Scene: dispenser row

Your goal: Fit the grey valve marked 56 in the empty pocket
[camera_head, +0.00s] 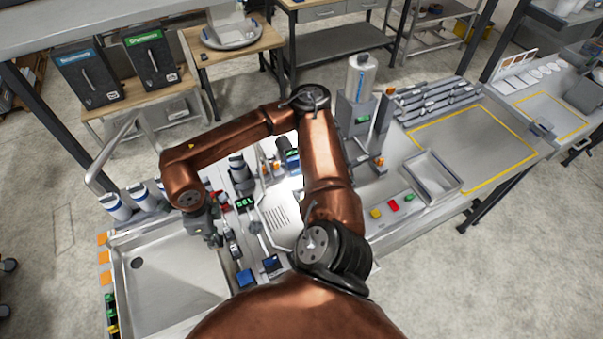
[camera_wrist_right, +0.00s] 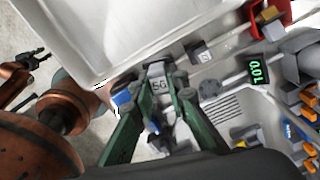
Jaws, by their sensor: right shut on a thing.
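The grey valve marked 56 (camera_wrist_right: 158,86) sits between the green fingers of my right gripper (camera_wrist_right: 160,78) in the right wrist view, its label facing the camera. The right gripper is shut on it. In the head view my right gripper (camera_head: 212,236) hangs over the right edge of the sink, beside the dispenser row; the valve cannot be made out there. Another grey block with a marked face (camera_wrist_right: 202,53) lies right of the held valve in the wrist view. I cannot make out the empty pocket. A dark, finger-like shape at the wrist view's left may be my left gripper (camera_wrist_right: 30,78); its state is unclear.
The steel sink (camera_head: 170,318) lies left of the row. A green-digit display (camera_head: 245,202) also shows in the wrist view (camera_wrist_right: 257,75). Blue blocks (camera_head: 247,278) stand near the front. A steel tray (camera_head: 433,176) and a yellow-outlined clear area (camera_head: 470,150) lie right.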

